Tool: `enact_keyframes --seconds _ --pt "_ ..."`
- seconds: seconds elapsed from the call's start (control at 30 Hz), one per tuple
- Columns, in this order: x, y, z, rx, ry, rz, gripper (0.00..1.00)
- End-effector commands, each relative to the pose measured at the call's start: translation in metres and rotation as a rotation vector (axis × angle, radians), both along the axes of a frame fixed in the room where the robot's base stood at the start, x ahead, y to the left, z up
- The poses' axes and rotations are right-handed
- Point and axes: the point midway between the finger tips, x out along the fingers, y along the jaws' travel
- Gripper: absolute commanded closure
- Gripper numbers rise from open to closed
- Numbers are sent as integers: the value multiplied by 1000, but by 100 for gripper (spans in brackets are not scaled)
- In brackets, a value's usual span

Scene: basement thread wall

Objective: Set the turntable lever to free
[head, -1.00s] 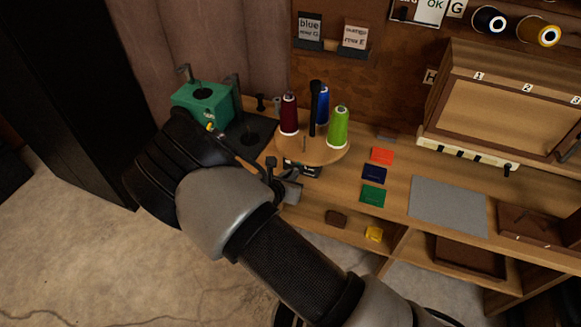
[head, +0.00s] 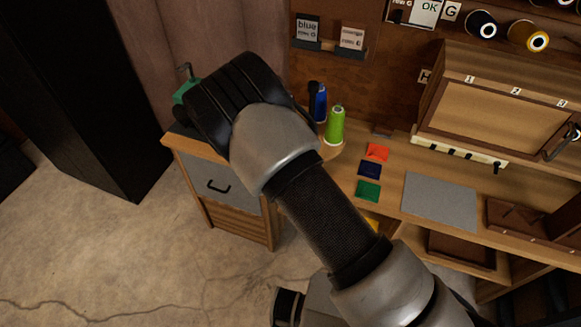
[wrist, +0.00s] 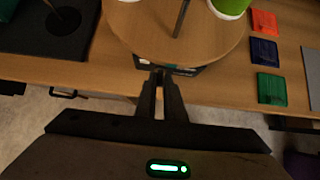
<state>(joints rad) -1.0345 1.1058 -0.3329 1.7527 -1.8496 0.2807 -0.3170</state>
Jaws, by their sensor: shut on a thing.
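The round wooden turntable (wrist: 215,48) fills the upper middle of the wrist view. In the head view only its right edge (head: 333,150) shows beside my arm. Below its front rim is a dark base or plate (wrist: 188,70). My gripper (wrist: 160,76) is at that base, its two fingers close together with their tips on a small dark piece, which looks like the turntable lever. The lever is mostly hidden between the fingers, so its setting cannot be read. In the head view my arm hides the gripper and lever.
A green spool (head: 336,125) and a blue spool (head: 320,103) stand on the turntable. Red, navy and green squares (head: 368,190) lie to its right, then a grey mat (head: 440,201). A dark pad (wrist: 45,28) lies left of the turntable. A drawer cabinet (head: 222,190) stands below.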

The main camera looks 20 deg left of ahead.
Motion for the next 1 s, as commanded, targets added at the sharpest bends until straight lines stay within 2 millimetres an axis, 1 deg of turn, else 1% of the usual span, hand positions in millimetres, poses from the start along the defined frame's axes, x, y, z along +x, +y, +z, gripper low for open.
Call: enact_keyframes --seconds 0.1,0.13,0.2,0.23,0.5,0.63,0.77,1.0 --pt "0 -1 -1 -1 -1 -1 100" --pt "0 -1 -1 -1 -1 -1 86" --pt "0 -1 -1 -1 -1 -1 74" --pt "0 -1 -1 -1 -1 -1 72" --pt "0 0 0 -1 0 -1 72" --pt "-5 1 7 1 -1 0 72" --pt "-19 3 24 2 0 0 72" --pt "-56 5 71 4 -1 0 72"
